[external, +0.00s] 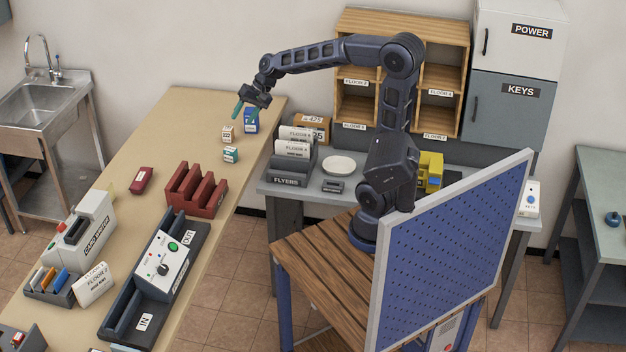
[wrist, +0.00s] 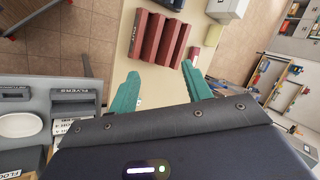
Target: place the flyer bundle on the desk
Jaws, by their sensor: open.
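Flyer bundles (external: 296,133) with white FLOOR labels stand in a grey holder (external: 286,181) marked FLYERS, on the grey table at the back. The holder also shows at the left of the wrist view (wrist: 75,82). Another white FLOOR 2 bundle (external: 93,286) leans beside the card writer on the long tan desk (external: 185,120). I cannot tell which bundle is meant. My gripper (external: 247,113), with teal fingers, is open over the desk's far end, left of the holder. In the wrist view nothing shows between its fingertips (wrist: 162,86).
A blue box (external: 251,122) stands just below my gripper, with small white boxes (external: 228,134) nearer. A dark red rack (external: 196,190) stands mid-desk. A white plate (external: 339,165) lies right of the flyer holder. A blue pegboard (external: 450,255) stands by my base.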

